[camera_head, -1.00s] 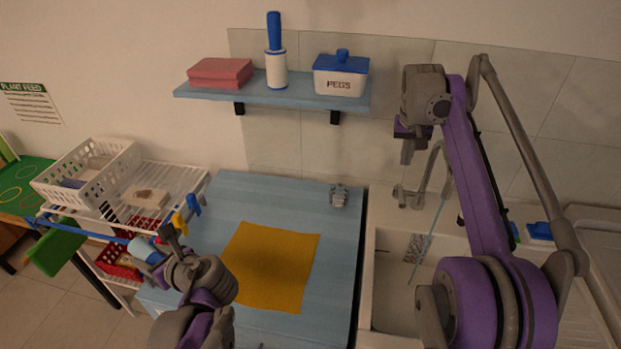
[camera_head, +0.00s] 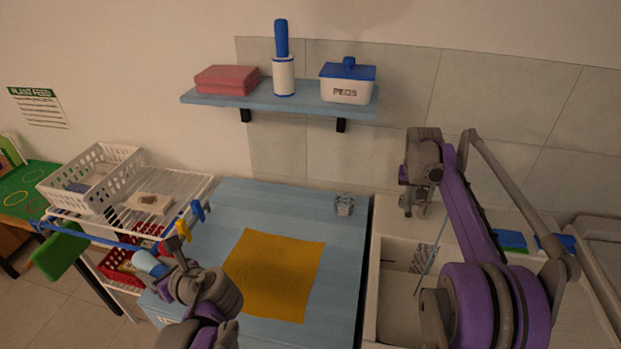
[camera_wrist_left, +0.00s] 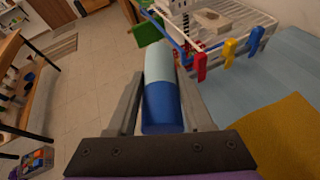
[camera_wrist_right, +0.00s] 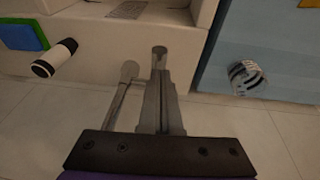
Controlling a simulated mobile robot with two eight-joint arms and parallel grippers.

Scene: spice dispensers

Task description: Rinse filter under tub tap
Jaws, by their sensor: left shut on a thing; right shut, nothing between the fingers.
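My left gripper (camera_head: 165,258) is shut on a cylinder, pale blue at one end (camera_head: 147,263) and dark blue at the other. The left wrist view shows this cylinder (camera_wrist_left: 160,88) between the fingers, beside the drying rack. I cannot tell whether it is the filter. My right gripper (camera_head: 410,203) is shut and empty at the tap behind the tub (camera_head: 372,300). In the right wrist view the tap's grey spout (camera_wrist_right: 130,72) shows beside the closed fingers (camera_wrist_right: 163,95). The head view largely hides the tap behind my gripper. A thin pale streak (camera_head: 428,268) crosses the tub; I cannot tell if it is water.
A striped cylinder (camera_head: 344,204) and a yellow cloth (camera_head: 275,274) lie on the blue counter (camera_head: 225,205). The drying rack (camera_head: 185,185) holds a white basket (camera_head: 95,178). A shelf (camera_head: 215,97) hangs above.

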